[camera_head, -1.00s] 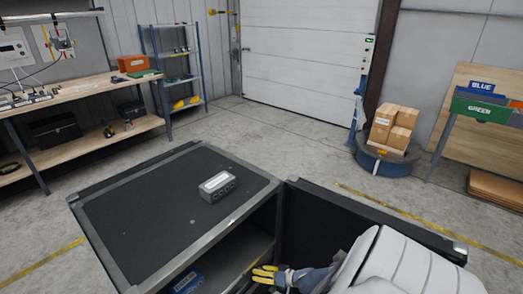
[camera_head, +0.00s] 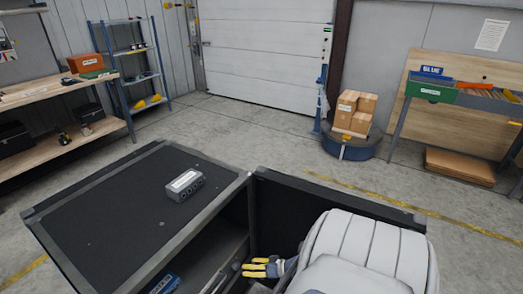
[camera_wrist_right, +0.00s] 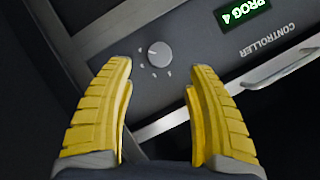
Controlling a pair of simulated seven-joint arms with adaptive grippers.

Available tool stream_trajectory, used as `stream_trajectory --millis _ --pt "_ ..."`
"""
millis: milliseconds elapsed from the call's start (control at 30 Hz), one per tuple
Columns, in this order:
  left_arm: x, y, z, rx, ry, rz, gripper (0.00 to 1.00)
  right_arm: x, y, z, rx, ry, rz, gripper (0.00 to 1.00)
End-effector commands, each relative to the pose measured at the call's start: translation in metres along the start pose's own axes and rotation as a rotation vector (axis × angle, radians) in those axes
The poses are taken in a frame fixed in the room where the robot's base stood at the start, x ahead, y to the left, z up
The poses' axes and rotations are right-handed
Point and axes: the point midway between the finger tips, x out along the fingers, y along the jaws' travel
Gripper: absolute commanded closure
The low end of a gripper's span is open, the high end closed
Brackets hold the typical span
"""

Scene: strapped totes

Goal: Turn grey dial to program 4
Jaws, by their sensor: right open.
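The grey dial (camera_wrist_right: 159,54) is a small round knob with white marks around it, on a dark controller panel (camera_wrist_right: 210,60) in the right wrist view. The display (camera_wrist_right: 240,12) on that panel reads PROG 4 in green, upside down in this view. My right gripper (camera_wrist_right: 162,66) is open, its yellow fingers apart on either side below the dial, with nothing between them. The dial looks beyond the fingertips and not touched. In the head view my right gripper (camera_head: 247,267) is at the front of the black cabinet (camera_head: 120,215). My left gripper is not in view.
A grey box with a white label (camera_head: 185,185) lies on the cabinet top. A light handle (camera_wrist_right: 280,68) sticks out from the panel. A blue item (camera_head: 165,284) is inside the cabinet.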

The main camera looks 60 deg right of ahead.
Motion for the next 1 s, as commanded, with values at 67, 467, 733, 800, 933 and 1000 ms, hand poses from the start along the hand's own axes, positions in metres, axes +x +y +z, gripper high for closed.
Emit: stream_trajectory --millis 67,467,733,800,933,1000 --pt "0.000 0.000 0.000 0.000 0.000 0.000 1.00 -0.013 0.001 0.002 0.000 -0.002 0.001 0.44" --pt "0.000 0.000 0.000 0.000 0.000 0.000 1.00 -0.049 0.000 0.000 -0.001 -0.001 0.000 0.44" --pt "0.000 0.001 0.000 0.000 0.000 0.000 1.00 -0.054 0.000 0.000 0.000 0.000 0.000 0.44" --pt "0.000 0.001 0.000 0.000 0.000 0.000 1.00 -0.054 0.000 0.000 0.000 0.000 0.000 0.44" --pt "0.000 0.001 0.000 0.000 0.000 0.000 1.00 -0.054 0.000 0.000 0.000 0.000 0.000 0.44" --pt "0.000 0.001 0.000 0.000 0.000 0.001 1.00 -0.054 0.000 0.000 0.000 0.000 0.000 0.44"
